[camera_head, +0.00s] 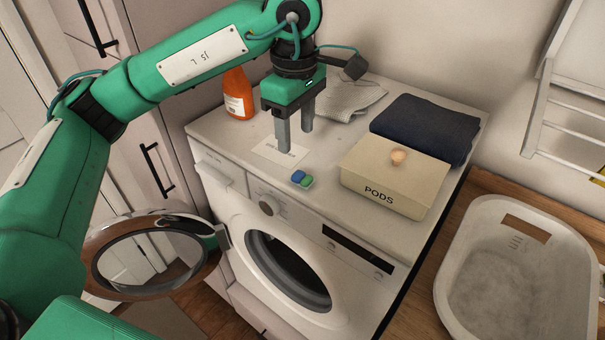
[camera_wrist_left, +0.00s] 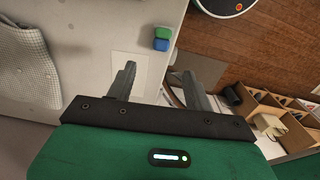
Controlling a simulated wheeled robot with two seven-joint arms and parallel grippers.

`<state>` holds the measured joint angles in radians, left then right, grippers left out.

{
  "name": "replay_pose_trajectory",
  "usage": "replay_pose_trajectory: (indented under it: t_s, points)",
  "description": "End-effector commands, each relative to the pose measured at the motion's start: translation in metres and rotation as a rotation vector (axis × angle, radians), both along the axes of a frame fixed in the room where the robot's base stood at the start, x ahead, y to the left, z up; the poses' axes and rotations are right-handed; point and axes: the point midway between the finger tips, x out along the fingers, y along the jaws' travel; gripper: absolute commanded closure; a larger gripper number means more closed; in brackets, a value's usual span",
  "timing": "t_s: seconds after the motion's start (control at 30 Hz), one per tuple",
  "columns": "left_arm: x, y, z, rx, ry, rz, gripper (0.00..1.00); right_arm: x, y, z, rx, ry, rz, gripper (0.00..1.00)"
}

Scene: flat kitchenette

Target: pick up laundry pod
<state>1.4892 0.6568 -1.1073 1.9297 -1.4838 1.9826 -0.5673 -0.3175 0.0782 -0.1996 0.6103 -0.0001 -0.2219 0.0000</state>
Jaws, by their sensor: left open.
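A small blue and green laundry pod (camera_head: 302,179) lies on top of the washing machine (camera_head: 335,220), near its front edge. It also shows in the left wrist view (camera_wrist_left: 161,39), ahead of the fingertips. My left gripper (camera_head: 295,138) is open and empty, pointing down over the white paper card (camera_head: 280,152), behind and a little left of the pod. It does not touch the pod. In the left wrist view the two fingers (camera_wrist_left: 160,78) are spread apart with nothing between them. My right gripper is not in view.
A beige box marked PODS (camera_head: 392,182) with a round knob stands right of the pod. Folded dark cloth (camera_head: 425,128), grey cloth (camera_head: 352,100) and an orange bottle (camera_head: 239,93) are behind. The washer's round door (camera_head: 150,290) hangs open. A white basin (camera_head: 515,275) is at right.

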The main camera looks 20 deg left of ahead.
Motion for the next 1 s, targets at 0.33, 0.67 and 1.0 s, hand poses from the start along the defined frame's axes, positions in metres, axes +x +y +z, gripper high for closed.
replay_pose_trajectory:
  t_s: [0.33,0.67,1.0]
  points:
    - [-0.001,-0.001,-0.040,-0.001,0.000,-0.001,0.47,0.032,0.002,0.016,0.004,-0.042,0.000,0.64]
    - [-0.009,-0.008,-0.072,-0.001,0.004,-0.001,0.47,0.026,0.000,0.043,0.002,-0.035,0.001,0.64]
    - [-0.008,-0.009,-0.093,-0.003,0.000,-0.001,0.47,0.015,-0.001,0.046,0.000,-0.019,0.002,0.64]
